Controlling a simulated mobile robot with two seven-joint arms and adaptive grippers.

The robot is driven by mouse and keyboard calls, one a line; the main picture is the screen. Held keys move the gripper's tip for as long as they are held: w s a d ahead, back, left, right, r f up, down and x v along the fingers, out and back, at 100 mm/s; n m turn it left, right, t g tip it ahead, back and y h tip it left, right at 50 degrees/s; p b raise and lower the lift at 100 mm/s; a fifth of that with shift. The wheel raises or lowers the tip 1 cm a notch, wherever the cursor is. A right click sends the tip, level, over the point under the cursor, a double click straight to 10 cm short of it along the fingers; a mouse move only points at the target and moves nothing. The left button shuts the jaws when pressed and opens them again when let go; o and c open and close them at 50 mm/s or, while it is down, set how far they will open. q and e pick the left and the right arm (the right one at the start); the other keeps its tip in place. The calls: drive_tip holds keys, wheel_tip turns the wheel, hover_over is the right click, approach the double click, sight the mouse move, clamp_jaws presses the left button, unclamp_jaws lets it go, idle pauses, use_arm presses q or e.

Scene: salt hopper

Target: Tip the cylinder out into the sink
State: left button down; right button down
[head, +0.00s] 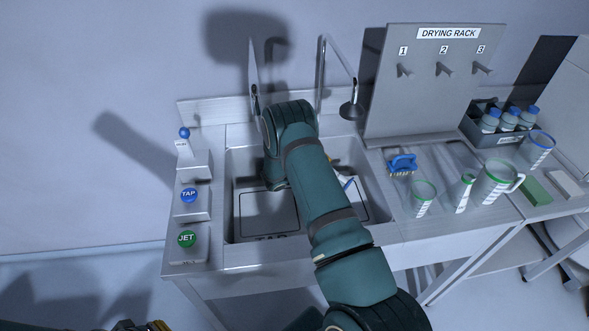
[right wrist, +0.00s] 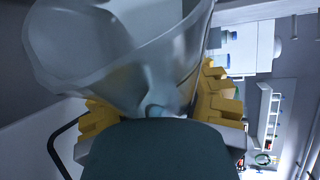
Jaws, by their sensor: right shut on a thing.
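My right arm reaches down over the sink (head: 236,160) and hides its own gripper in the head view. In the right wrist view my right gripper (right wrist: 160,108), with yellow fingers, is shut on a clear cylinder (right wrist: 105,50). The cylinder lies across the top of that view; its contents cannot be made out. In the head view a small white and blue piece (head: 346,182) shows beside my arm over the basin; I cannot tell if it is part of the cylinder. A bit of my left gripper (head: 142,325) shows at the bottom edge, its fingers mostly cut off.
TAP (head: 189,195) and JET (head: 187,239) buttons stand left of the sink. A faucet (head: 322,75) rises behind it. On the right are the drying rack (head: 415,85), a blue brush (head: 402,163), green-rimmed vessels (head: 422,200) and a bottle crate (head: 480,132).

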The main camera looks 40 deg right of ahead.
drive_tip(key=shift+w+f+n+b, duration=0.2)
drive_tip(key=shift+f+n+b, duration=0.15)
drive_tip(key=shift+b, duration=0.1)
drive_tip(key=shift+n+g+h+b, duration=0.3)
drive_tip(key=shift+n+b, duration=0.15)
drive_tip(key=shift+b, duration=0.05)
idle(0.4)
